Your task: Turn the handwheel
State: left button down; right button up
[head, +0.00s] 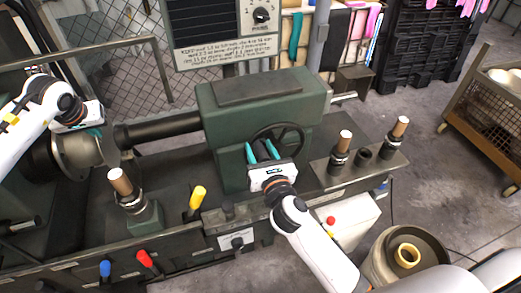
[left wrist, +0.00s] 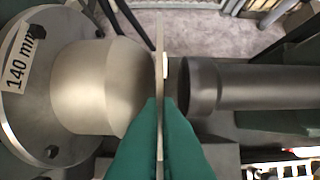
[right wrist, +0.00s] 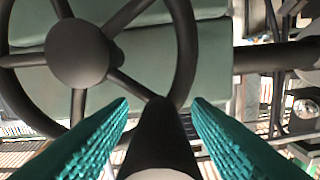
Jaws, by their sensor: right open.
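The dark handwheel (head: 302,140) is on the green machine housing (head: 222,110). Its hub, spokes and rim (right wrist: 186,50) fill the upper left of the right wrist view. My right gripper (head: 263,152) is open at the wheel's front. Its teal fingers stand on either side of the wheel's dark handle (right wrist: 158,130), with gaps on both sides. My left gripper (left wrist: 160,103) is shut on the edge of a thin metal disc (left wrist: 159,45). The disc stands upright between a rounded metal form marked 140 mm (left wrist: 85,88) and a dark cylinder end (left wrist: 200,85).
Wood-topped posts (head: 120,181) (head: 345,138) (head: 400,126) rise from the bench. A yellow-topped lever (head: 197,195), a red lever (head: 145,258) and a blue lever (head: 105,268) line the front. A bin holding a yellow ring (head: 407,255) stands at lower right. A cart (head: 490,120) stands beyond open floor.

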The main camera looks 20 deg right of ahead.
grip_shut()
dwell(0.4)
